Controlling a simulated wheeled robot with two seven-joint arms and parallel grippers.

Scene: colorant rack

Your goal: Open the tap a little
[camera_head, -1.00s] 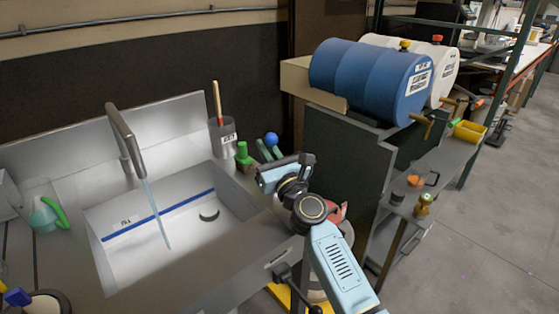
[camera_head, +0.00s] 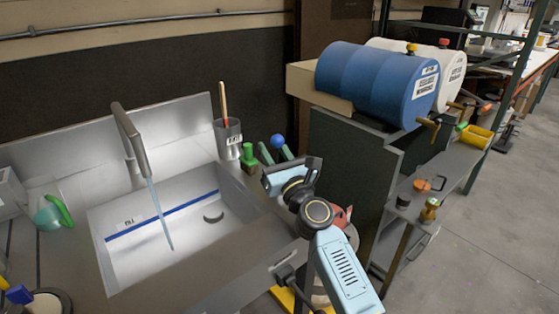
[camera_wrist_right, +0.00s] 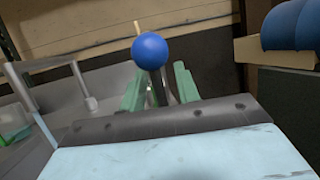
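The steel sink tap (camera_head: 132,143) arches over the basin, and a thin stream of water (camera_head: 162,217) falls from its spout. A lever with a blue ball knob (camera_head: 277,141) stands behind the basin's right side. My right gripper (camera_head: 276,152) is beside this knob, with its green fingers apart. In the right wrist view the blue knob (camera_wrist_right: 150,51) and its thin stem show between the open fingers (camera_wrist_right: 158,90). Contact with the stem cannot be told. The blue drum (camera_head: 375,85) has a brass tap (camera_head: 428,125) at its front. My left gripper is not in view.
A white drum (camera_head: 453,75) lies behind the blue one.

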